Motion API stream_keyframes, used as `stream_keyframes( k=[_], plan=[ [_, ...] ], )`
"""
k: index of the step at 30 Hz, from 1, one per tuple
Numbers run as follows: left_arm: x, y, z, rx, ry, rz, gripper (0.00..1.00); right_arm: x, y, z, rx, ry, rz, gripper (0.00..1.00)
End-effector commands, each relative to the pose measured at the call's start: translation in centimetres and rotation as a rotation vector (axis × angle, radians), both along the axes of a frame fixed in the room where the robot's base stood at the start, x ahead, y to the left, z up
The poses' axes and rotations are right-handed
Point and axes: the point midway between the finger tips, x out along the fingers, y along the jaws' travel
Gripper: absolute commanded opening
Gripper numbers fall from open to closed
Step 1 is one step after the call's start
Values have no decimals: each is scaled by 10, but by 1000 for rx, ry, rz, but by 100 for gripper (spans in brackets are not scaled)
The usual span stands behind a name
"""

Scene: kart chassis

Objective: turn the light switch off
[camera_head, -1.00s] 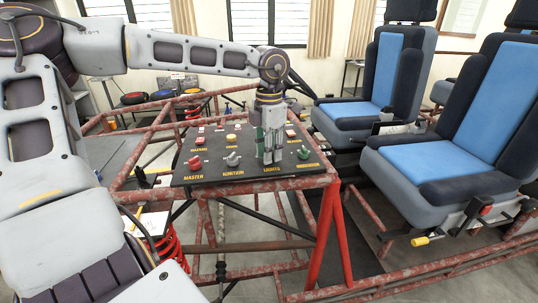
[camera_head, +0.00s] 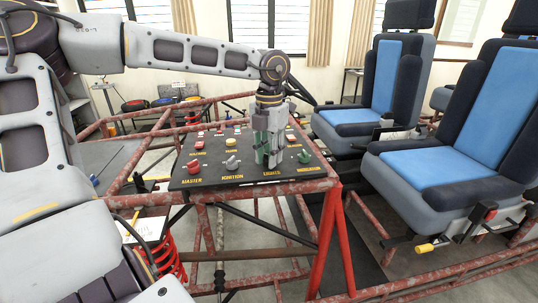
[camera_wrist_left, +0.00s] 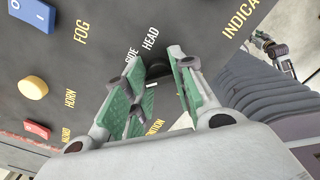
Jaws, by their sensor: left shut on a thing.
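The black control panel (camera_head: 205,171) carries printed labels, with LIGHTS at its front edge below my left gripper (camera_head: 269,162). My left gripper points down at the panel and is shut on the light switch, which its fingers mostly hide in the head view. In the left wrist view, the green-padded fingers (camera_wrist_left: 163,75) stand around a dark part of the light switch (camera_wrist_left: 184,69), beside the words SIDE and HEAD. Its exact setting cannot be made out.
A grey ignition knob (camera_head: 232,163), a red master knob (camera_head: 194,167) and a green indicator knob (camera_head: 304,157) flank the gripper. A yellow horn button (camera_wrist_left: 33,87) and a blue fog switch (camera_wrist_left: 34,14) are nearby. Blue seats (camera_head: 440,158) stand to the right.

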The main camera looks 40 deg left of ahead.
Motion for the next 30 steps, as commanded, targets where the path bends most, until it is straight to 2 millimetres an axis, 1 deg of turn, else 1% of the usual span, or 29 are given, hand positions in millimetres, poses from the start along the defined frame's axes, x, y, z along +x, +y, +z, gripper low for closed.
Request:
stream_keyframes(
  k=[6,7,11,12,23,26,30],
  plan=[
    [0,0,1,0,-2,-1,2,0,1,0,1,0,0,40],
    [0,0,1,0,-2,-1,30,0,1,0,1,0,0,40],
    [0,0,0,0,-2,-1,46,0,1,0,1,0,0,40],
    [0,0,0,0,-1,-2,49,0,1,0,1,0,0,40],
    [0,0,1,0,-1,-2,49,1,-2,0,-3,-2,0,40],
    [0,0,5,0,-2,-2,49,1,-1,0,-2,-1,1,40],
    [0,0,15,1,-1,-2,49,1,-1,0,-2,-1,0,40]
  ],
)
